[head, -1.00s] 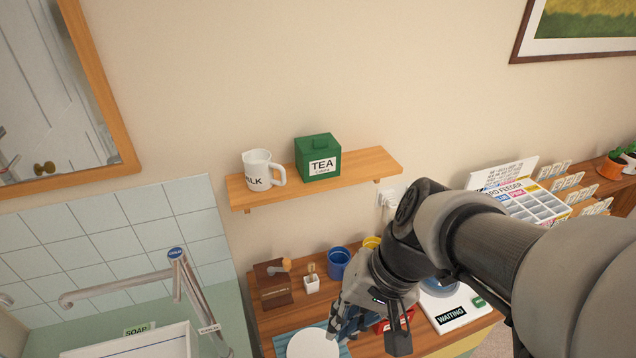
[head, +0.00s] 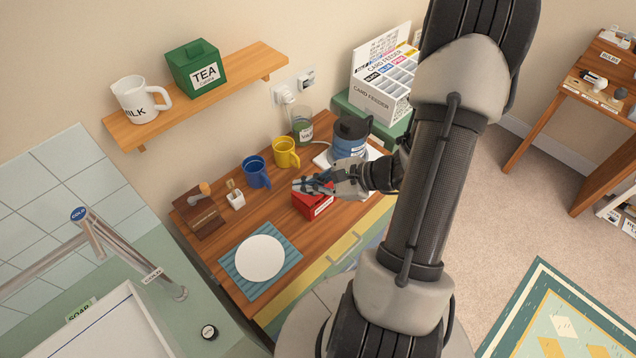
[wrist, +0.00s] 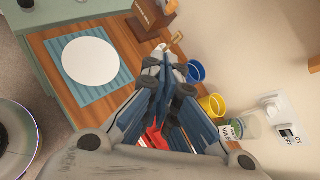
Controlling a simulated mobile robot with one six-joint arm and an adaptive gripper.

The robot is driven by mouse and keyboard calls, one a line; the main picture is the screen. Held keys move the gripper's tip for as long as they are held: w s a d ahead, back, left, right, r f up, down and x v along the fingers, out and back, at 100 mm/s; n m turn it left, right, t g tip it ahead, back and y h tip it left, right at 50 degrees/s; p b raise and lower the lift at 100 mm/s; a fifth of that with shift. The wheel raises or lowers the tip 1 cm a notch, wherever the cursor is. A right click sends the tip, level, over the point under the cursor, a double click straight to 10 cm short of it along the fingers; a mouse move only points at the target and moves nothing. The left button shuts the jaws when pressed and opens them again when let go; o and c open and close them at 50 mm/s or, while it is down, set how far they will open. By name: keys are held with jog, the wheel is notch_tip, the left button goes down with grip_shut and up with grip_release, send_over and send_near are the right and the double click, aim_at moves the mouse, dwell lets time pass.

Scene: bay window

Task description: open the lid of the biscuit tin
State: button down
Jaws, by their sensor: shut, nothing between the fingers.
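The biscuit tin is the red box (head: 313,205) on the wooden counter, with a pale label on its front. My gripper (head: 302,185) is just above it in the head view and hides much of its top, so I cannot tell whether the lid is raised. In the wrist view, part of the red tin (wrist: 153,138) shows beneath and between the fingers. My gripper (wrist: 165,65) is shut there, with nothing between its fingertips. I cannot tell whether the fingers touch the tin.
A blue mug (head: 257,173) and a yellow mug (head: 286,153) stand behind the tin. A kettle (head: 350,140) stands to the right, near a glass jar (head: 302,126). A white plate (head: 260,258) lies on a blue mat (head: 232,270) at the left. A shelf (head: 240,75) overhangs the back.

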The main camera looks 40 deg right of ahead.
jog(key=s+d+f+m+t+h, duration=0.2)
jog(key=s+d+f+m+h, duration=0.1)
jog(key=d+f+m, duration=0.4)
jog(key=m+h, duration=0.3)
jog(key=m, duration=0.1)
send_near(325, 200)
jog(key=b+x, duration=0.2)
jog(key=x, duration=0.5)
jog(key=shift+s+f+b, duration=0.2)
jog(key=shift+b, duration=0.15)
jog(key=shift+d+r+p, duration=0.1)
jog(key=shift+r+p, duration=0.3)
jog(key=shift+a+r, duration=0.1)
jog(key=shift+a, duration=0.15)
jog(key=shift+d+g, duration=0.1)
jog(key=shift+g, duration=0.2)
